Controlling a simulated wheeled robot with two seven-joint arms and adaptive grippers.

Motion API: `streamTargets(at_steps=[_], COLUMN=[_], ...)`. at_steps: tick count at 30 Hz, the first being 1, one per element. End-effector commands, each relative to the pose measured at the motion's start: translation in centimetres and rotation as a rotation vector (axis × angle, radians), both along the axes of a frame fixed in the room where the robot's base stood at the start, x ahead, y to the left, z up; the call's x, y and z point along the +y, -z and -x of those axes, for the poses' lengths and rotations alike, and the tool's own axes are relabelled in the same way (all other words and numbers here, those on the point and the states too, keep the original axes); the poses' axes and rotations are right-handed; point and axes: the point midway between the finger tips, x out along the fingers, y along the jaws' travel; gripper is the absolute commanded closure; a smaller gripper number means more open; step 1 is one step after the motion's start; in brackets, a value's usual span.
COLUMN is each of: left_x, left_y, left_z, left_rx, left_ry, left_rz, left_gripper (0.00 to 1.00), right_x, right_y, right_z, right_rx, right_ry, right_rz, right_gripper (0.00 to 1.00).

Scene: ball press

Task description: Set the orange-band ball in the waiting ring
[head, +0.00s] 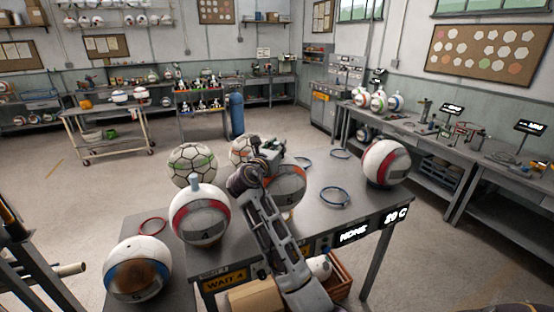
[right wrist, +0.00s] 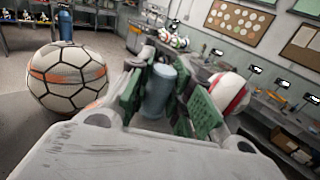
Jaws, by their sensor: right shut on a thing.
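An orange-band ball (head: 288,187) marked 5 is at the middle of the grey table, under my right gripper (head: 268,158). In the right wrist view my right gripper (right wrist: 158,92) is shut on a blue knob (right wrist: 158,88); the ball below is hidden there. I cannot tell whether the ball touches the table. A blue ring (head: 335,197) lies bare to its right, with two more rings (head: 340,154) (head: 303,162) farther back. A red ring (head: 153,226) lies at the left. My left gripper is not in view.
A red-band ball (head: 200,217) with a blue knob and a brown-band ball (head: 138,270) stand at the left. A green-marked ball (head: 192,162) and an orange-striped hexagon ball (right wrist: 68,80) stand behind. Another red-band ball (head: 383,163) is at the right. An open crate (head: 338,280) is below the front edge.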

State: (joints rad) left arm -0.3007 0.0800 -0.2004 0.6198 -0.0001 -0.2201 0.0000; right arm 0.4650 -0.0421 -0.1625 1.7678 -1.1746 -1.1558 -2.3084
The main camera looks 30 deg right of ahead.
Motion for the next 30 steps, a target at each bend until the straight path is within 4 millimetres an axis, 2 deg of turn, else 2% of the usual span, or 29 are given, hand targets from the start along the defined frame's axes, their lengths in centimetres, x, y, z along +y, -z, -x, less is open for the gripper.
streamTargets(at_steps=[11, 22, 30], left_x=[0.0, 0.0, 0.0], left_y=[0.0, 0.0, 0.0], left_z=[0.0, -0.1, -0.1], left_rx=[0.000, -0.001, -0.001], left_ry=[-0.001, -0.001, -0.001], left_rz=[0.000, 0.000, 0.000], left_gripper=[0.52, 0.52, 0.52], right_x=[0.0, 0.0, 0.0], right_y=[0.1, 3.2, 3.7], right_z=[0.0, 0.0, 0.0], right_rx=[-0.003, -0.001, -0.004], right_ry=[0.000, 0.000, 0.000], right_rz=[0.002, 0.001, 0.002], right_gripper=[1.00, 1.00, 1.00])
